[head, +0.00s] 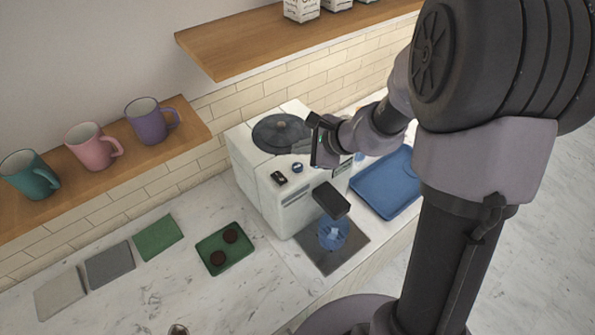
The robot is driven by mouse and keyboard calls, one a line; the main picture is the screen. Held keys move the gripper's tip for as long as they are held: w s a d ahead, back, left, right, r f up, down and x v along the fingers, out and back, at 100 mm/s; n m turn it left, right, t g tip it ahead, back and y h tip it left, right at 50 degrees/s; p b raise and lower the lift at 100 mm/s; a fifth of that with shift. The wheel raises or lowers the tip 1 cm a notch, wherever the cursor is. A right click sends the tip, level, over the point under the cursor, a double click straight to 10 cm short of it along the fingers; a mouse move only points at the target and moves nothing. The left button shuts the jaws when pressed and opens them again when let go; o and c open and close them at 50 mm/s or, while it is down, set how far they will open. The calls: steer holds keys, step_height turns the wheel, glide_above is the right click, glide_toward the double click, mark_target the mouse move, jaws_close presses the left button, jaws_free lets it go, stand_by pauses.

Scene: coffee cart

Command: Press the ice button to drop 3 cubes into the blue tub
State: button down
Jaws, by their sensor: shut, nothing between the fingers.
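The white ice machine (258,178) stands on the counter against the tiled wall. Its top front carries a small dark control (280,178) and a round blue button (297,167). I cannot tell from here which one is the ice button. A black spout (331,200) sticks out of its front. The blue tub (333,239) stands below the spout, and pale ice pieces show in it; their count is unclear. My gripper (303,147) is shut and empty, above the machine's top near the round button. I cannot tell if it touches anything.
The tub stands on a dark mat (313,250). A blue tray (385,184) lies right of the machine. A green tray (240,260) with two dark cookies and several coloured cloths lie left. Mugs stand on the left shelf (190,130); another shelf (225,50) is above.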

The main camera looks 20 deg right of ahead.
mark_target(301, 168)
steer(key=shift+f+b, duration=1.35)
steer(key=shift+f, duration=0.25)
steer(key=shift+f, duration=0.15)
stand_by(0.6)
steer(key=shift+f+b, duration=0.3)
steer(key=shift+b, duration=0.3)
steer(key=shift+f+b, duration=0.5)
steer(key=shift+b, duration=0.15)
stand_by(0.4)
steer(key=shift+r, duration=0.15)
steer(key=shift+r+p, duration=0.7)
steer(key=shift+r, duration=0.1)
step_height(301, 168, up, 5)
steer(key=p, duration=0.4)
steer(key=shift+r, duration=0.1)
